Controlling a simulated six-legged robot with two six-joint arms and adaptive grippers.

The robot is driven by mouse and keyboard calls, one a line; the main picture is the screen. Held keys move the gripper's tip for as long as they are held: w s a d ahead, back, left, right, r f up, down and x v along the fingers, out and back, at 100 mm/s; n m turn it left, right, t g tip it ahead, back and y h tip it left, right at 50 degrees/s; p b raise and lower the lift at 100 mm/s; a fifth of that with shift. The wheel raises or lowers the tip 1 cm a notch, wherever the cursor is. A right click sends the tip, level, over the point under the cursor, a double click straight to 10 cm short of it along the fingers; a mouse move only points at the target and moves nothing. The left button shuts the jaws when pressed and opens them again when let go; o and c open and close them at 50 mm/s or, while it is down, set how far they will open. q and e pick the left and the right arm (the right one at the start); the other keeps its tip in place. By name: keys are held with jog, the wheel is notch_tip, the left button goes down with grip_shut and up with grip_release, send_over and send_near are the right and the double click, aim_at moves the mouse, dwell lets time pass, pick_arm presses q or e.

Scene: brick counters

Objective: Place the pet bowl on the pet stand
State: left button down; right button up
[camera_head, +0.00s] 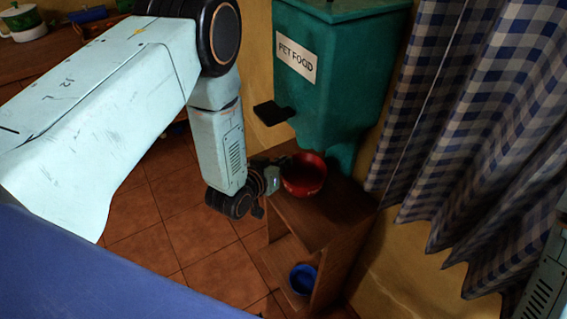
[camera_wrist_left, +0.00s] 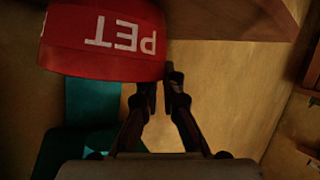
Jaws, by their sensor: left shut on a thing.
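The red pet bowl (camera_head: 304,176) is over the top of the wooden pet stand (camera_head: 318,218), near its back left, below the pet food dispenser. I cannot tell whether it touches the top. It also shows in the left wrist view as a red bowl (camera_wrist_left: 105,42) with white "PET" lettering upside down. My left gripper (camera_head: 280,172) reaches in from the left and is shut on the bowl's side edge. Its fingers (camera_wrist_left: 165,80) are close together in the wrist view. My right gripper is out of view.
A green dispenser (camera_head: 335,85) labelled "PET FOOD", with a dark lever (camera_head: 273,112), hangs above the stand. A blue bowl (camera_head: 303,279) sits on the lower shelf. A checked curtain (camera_head: 455,120) hangs at right. Tiled floor (camera_head: 180,225) is open at left.

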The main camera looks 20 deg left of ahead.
pick_arm(q)
jog(key=shift+w+f, duration=0.2)
jog(key=shift+w, duration=0.05)
jog(key=c, duration=1.7)
grip_release()
jog(key=shift+s, duration=0.15)
jog(key=shift+o, duration=1)
jog(key=shift+f, duration=0.1)
jog(key=shift+s+r, duration=0.15)
jog(key=shift+r, duration=0.15)
jog(key=p+v, duration=0.1)
jog(key=v, duration=1)
jog(key=s+f+g+y, duration=0.1)
jog(key=s+f+g, duration=0.3)
jog(key=s, duration=0.5)
jog(key=s+a+f+g, duration=0.1)
jog(key=s+f+g, duration=0.2)
jog(key=s, duration=0.6)
jog(key=s+f+g+y, duration=0.1)
jog(key=s+f+g, duration=0.3)
jog(key=s, duration=0.5)
jog(key=shift+s+a+f+g+y, duration=0.15)
jog(key=shift+a+f+g+y, duration=0.15)
jog(key=shift+g, duration=0.7)
